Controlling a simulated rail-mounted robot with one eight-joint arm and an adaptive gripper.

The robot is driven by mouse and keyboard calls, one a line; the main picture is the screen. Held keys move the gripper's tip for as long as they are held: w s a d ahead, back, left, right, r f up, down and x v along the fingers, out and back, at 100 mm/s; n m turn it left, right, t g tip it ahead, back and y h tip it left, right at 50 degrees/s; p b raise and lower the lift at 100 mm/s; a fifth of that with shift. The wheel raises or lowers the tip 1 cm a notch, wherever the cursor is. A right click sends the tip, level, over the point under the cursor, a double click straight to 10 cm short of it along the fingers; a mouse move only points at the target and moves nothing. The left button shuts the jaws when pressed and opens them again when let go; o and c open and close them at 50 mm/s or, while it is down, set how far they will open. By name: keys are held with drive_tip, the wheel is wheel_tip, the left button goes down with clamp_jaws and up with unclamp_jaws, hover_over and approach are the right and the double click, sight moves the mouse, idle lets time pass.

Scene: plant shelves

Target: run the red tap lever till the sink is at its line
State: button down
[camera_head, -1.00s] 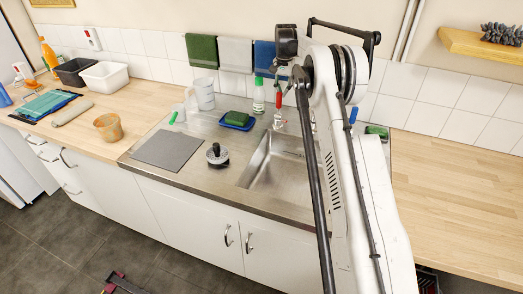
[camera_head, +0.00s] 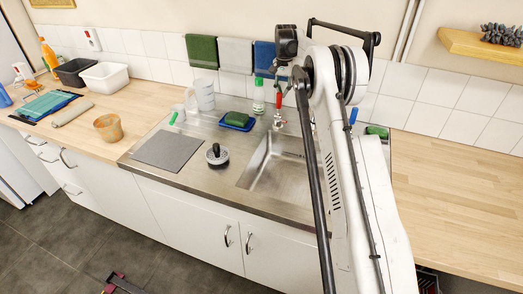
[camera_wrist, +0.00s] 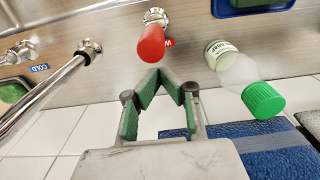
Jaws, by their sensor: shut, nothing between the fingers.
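The red tap lever (camera_wrist: 151,45) sits on a metal stem at the back of the steel counter. It also shows small beside my arm in the head view (camera_head: 278,98). My gripper (camera_wrist: 168,76) has its green-padded fingers brought together at the tips, with nothing between them. In the wrist view the tips are very close to the lever's rounded end; I cannot tell whether they touch. The steel sink (camera_head: 262,172) is partly hidden by my arm. Its fill line and water level cannot be made out.
A clear bottle with a green cap (camera_wrist: 264,100) stands close beside the gripper. A blue dish with a green sponge (camera_head: 236,121), a black-knobbed stopper (camera_head: 217,155) and a grey mat (camera_head: 167,151) lie left of the sink. Wooden worktop (camera_head: 455,185) is clear at right.

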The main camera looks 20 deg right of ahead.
drive_tip(key=shift+s+a, duration=0.1)
drive_tip(key=shift+a, duration=0.05)
drive_tip(key=shift+s+a+b, duration=1.45)
drive_tip(key=shift+s+a, duration=0.5)
drive_tip(key=shift+s, duration=0.2)
drive_tip(key=r+p, duration=0.1)
drive_tip(key=r, duration=0.1)
drive_tip(key=r+p, duration=0.1)
drive_tip(key=r, duration=0.1)
drive_tip(key=r+p, duration=0.1)
drive_tip(key=r, duration=0.1)
drive_tip(key=shift+w+d+r, duration=0.1)
drive_tip(key=shift+w+d, duration=0.2)
drive_tip(key=shift+w, duration=0.05)
drive_tip(key=shift+s+a+b, duration=0.2)
drive_tip(key=shift+b, duration=0.1)
drive_tip(key=s+a+b, duration=0.2)
drive_tip(key=s+a, duration=0.3)
drive_tip(key=shift+s+a, duration=0.15)
drive_tip(key=shift+s, duration=0.25)
